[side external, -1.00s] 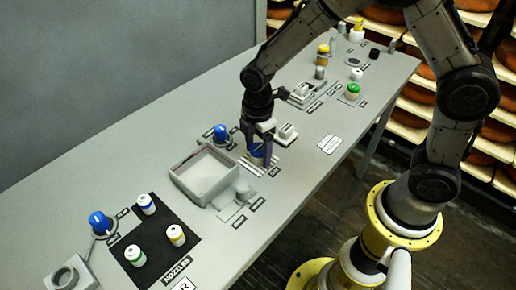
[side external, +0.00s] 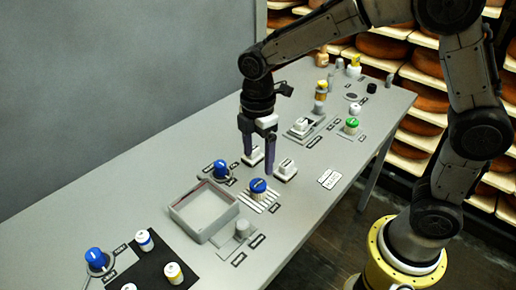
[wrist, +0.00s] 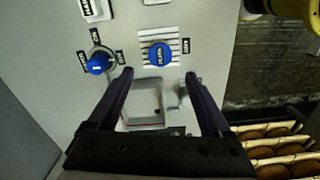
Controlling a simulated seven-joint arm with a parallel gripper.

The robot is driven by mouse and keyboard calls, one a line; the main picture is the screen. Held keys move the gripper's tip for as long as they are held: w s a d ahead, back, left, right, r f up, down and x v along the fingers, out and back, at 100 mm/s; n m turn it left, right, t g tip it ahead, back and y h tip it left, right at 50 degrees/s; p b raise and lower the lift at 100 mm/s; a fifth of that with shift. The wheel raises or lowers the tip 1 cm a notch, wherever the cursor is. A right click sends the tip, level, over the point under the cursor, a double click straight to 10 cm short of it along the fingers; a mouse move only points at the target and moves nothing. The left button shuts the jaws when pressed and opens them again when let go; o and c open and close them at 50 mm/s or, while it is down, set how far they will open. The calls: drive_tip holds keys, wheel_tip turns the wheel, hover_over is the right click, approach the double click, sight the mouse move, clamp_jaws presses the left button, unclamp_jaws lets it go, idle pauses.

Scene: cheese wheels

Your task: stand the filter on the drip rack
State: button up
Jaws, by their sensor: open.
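The filter, a short round piece with a labelled blue top (side external: 258,185), stands upright on the slatted drip rack (side external: 272,206) in the side view. In the wrist view the filter (wrist: 159,54) sits near the middle of the pale slats of the rack (wrist: 183,46). My gripper (side external: 258,162) is open and empty, its two dark fingers pointing down above the filter and apart from it. In the wrist view my gripper (wrist: 159,74) shows its fingertips spread to either side, with the filter beyond them. The filter's underside is hidden.
White blocks (side external: 286,170) stand behind the rack. A black mat (side external: 152,262) with jars lies at the front left.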

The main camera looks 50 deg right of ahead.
drive_tip(key=shift+r, duration=0.9)
drive_tip(key=s+d+r+m+t, duration=0.2)
drive_tip(key=s+d+r+m, duration=0.1)
drive_tip(key=s+m, duration=0.5)
drive_tip(key=s+d+r+m+t, duration=0.3)
drive_tip(key=s+d+m, duration=0.3)
drive_tip(key=s, duration=0.5)
drive_tip(key=shift+s+r+m+t, duration=0.3)
drive_tip(key=shift+r+m, duration=0.3)
drive_tip(key=shift+m, duration=0.3)
